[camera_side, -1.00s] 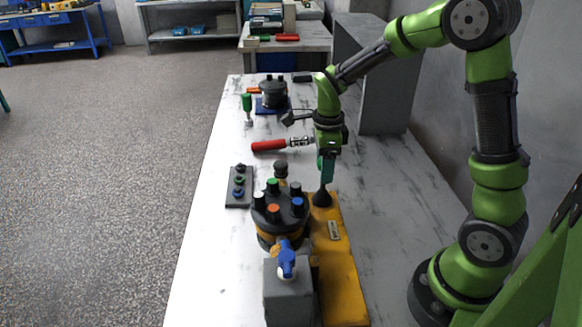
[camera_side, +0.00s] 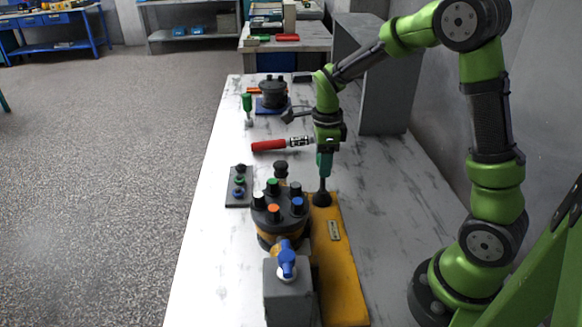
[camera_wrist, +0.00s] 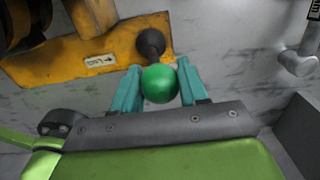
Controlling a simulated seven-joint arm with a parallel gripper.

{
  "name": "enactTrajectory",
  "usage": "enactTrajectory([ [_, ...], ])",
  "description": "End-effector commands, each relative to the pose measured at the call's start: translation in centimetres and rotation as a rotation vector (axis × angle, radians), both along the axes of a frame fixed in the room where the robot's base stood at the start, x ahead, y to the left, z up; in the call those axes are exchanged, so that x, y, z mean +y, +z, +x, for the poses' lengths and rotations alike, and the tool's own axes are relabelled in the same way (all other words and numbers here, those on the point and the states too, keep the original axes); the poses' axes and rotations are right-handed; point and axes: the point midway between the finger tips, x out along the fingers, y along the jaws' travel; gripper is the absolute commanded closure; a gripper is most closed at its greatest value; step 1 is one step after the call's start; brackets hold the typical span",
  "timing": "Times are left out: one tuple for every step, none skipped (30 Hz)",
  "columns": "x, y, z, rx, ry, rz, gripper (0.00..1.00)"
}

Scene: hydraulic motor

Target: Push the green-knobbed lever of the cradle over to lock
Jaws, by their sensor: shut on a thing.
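The cradle's yellow base (camera_side: 338,265) lies along the table, with the dark motor (camera_side: 280,222) and its coloured caps on its left side. The lever stands near the base's far end, its dark round foot (camera_side: 322,198) and a short dark stem showing below my fingers. Its green knob (camera_wrist: 160,84) shows in the wrist view, between my two teal fingers. My gripper (camera_side: 324,165) is shut on the knob from above; in the side view the fingers hide the knob. The lever looks nearly upright in the side view.
A grey block with a blue-handled part (camera_side: 287,262) stands at the near end. A red-handled tool (camera_side: 270,146) lies beyond the motor, and a dark plate with small parts (camera_side: 239,187) lies left. A grey panel (camera_side: 392,90) stands behind the arm. The table right of the base is clear.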

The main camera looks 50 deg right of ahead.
Motion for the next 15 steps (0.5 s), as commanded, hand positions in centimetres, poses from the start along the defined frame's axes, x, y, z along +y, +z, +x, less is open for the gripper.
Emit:
enactTrajectory([
  [-0.14, 0.02, 0.06, -0.003, 0.000, -0.003, 0.74],
  [-0.15, 0.02, 0.05, -0.003, 0.000, -0.003, 0.74],
  [-0.15, 0.03, 0.05, -0.003, 0.000, -0.003, 0.74],
  [-0.15, 0.02, 0.05, -0.003, -0.001, -0.003, 0.74],
  [-0.15, 0.02, 0.05, -0.003, -0.001, -0.003, 0.74],
  [-0.17, 0.02, 0.06, -0.003, -0.001, -0.003, 0.74],
  [-0.20, 0.01, 0.09, -0.002, -0.001, -0.004, 0.74],
  [-0.23, -0.01, 0.11, -0.002, -0.001, -0.004, 0.74],
  [-0.29, -0.03, 0.18, -0.002, -0.001, -0.004, 0.74],
  [-0.35, -0.05, 0.23, -0.002, -0.001, -0.004, 0.74],
  [-0.42, -0.08, 0.30, -0.002, -0.001, -0.004, 0.74],
  [-0.52, -0.11, 0.42, -0.002, -0.001, -0.004, 0.74],
  [-0.59, -0.13, 0.51, -0.002, -0.002, -0.004, 0.74],
  [-0.68, -0.14, 0.59, -0.003, -0.002, -0.003, 0.74],
  [-0.78, -0.18, 0.70, -0.003, -0.002, -0.003, 0.74],
])
